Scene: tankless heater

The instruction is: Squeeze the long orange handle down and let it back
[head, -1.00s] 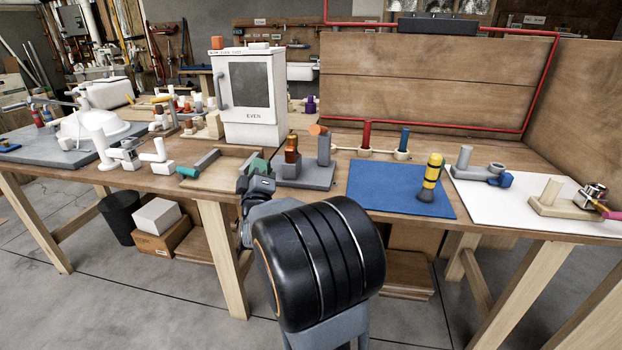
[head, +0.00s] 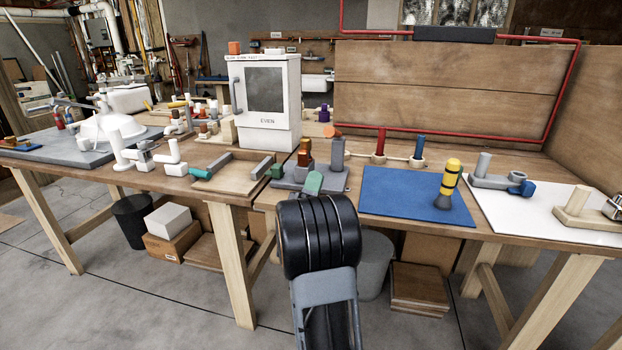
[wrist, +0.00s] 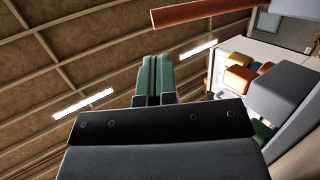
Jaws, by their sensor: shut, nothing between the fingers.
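The long orange handle (head: 331,131) shows in the head view mostly end-on, near the top of a grey upright block (head: 337,153) on a grey base (head: 330,181). In the wrist view the handle (wrist: 208,13) is a long red-orange bar across the top. My gripper (head: 314,181) has green fingers, pressed together and empty. In the wrist view the fingers (wrist: 154,78) point up, left of the handle and apart from it. In the head view they are in front of the grey base, lower than the handle. My arm hides part of the base's front.
A copper-orange fitting (head: 305,148) stands on the same base, left of the block. A white oven-like cabinet (head: 266,130) is behind to the left. A blue mat (head: 400,195) with a yellow-black tool (head: 449,180) lies to the right. A wooden tray (head: 228,178) is left.

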